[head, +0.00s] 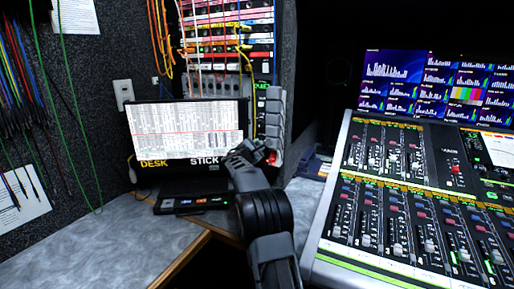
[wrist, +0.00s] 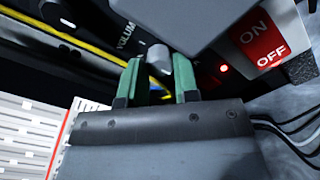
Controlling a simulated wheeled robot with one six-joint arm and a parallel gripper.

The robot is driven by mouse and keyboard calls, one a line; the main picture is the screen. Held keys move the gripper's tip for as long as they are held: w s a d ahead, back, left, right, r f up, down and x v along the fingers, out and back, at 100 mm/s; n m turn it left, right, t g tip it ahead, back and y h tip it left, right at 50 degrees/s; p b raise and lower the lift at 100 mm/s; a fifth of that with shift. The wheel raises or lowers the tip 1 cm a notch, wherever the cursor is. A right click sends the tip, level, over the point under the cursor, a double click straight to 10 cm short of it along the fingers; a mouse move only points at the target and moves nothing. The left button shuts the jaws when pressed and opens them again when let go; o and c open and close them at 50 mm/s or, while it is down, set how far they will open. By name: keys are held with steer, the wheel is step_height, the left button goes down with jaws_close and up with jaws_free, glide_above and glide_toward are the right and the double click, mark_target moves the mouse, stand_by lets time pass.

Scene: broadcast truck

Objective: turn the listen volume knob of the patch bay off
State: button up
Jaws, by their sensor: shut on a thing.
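The volume knob (wrist: 158,56), small and grey, shows in the wrist view on a dark panel beside a partly hidden "VOLUM" label. My gripper (wrist: 157,78) has green fingers and is shut on the knob, with one finger on each side. In the head view my gripper (head: 262,153) reaches to the lower right of the patch bay rack (head: 232,50), just right of the laptop. The knob is hidden there behind my gripper. I cannot read the knob's setting.
A red ON/OFF label (wrist: 262,42) on a grey block and a lit red lamp (wrist: 224,68) are close to the right of the fingers. A laptop (head: 188,130) stands left of my arm. Cables hang over the rack; a mixing console (head: 420,200) fills the right.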

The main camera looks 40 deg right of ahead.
steer(key=shift+d+f, duration=0.1)
steer(key=o, duration=0.9)
steer(key=shift+a, duration=0.2)
steer(key=shift+s+a, duration=0.2)
steer(key=shift+a, duration=0.15)
steer(key=v, duration=1.3)
steer(key=shift+s+d, duration=0.1)
